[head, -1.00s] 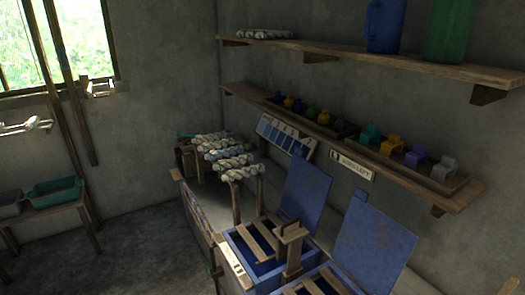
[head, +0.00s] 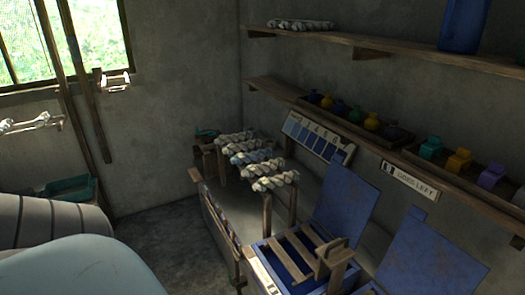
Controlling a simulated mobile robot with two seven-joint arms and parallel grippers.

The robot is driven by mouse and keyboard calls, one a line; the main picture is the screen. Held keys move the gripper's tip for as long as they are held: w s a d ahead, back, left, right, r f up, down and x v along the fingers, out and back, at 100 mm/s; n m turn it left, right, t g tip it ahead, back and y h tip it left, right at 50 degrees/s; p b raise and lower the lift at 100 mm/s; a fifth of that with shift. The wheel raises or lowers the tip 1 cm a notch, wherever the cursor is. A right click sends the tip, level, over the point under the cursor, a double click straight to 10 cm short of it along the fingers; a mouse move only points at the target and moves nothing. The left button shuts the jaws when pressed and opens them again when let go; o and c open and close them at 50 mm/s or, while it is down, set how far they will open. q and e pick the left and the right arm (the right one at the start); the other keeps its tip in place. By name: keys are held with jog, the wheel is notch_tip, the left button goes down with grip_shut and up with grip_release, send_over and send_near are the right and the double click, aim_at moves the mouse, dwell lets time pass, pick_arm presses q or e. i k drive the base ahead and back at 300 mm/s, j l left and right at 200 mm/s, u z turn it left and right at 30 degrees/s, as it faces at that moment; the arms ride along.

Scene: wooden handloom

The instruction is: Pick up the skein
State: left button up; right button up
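Several twisted skeins hang side by side over a wooden rack (head: 293,200) in the middle of the head view. The nearest skein (head: 275,182) is off-white, the one behind it (head: 262,168) is greyish white, a blue-grey skein (head: 250,156) follows, and another pale skein (head: 237,138) is at the back. Another pale skein (head: 300,25) lies on the upper shelf. Neither of my grippers is in view. Part of my own body covers the lower left corner.
Blue vats with raised lids (head: 345,205) stand right of the rack. A lower shelf (head: 275,92) holds several coloured jars. A colour chart (head: 318,138) leans below it. A green basin (head: 70,188) is at the left. Some floor (head: 175,245) is clear.

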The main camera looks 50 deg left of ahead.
aim_at(238, 160)
jog(key=k+j+z, duration=0.1)
jog(key=j+z, duration=0.2)
jog(key=j, duration=1.5)
jog(key=k+j+z, duration=0.1)
jog(key=j, duration=0.6)
jog(key=k+j, duration=0.15)
jog(key=j, duration=0.6)
jog(key=i+z, duration=0.05)
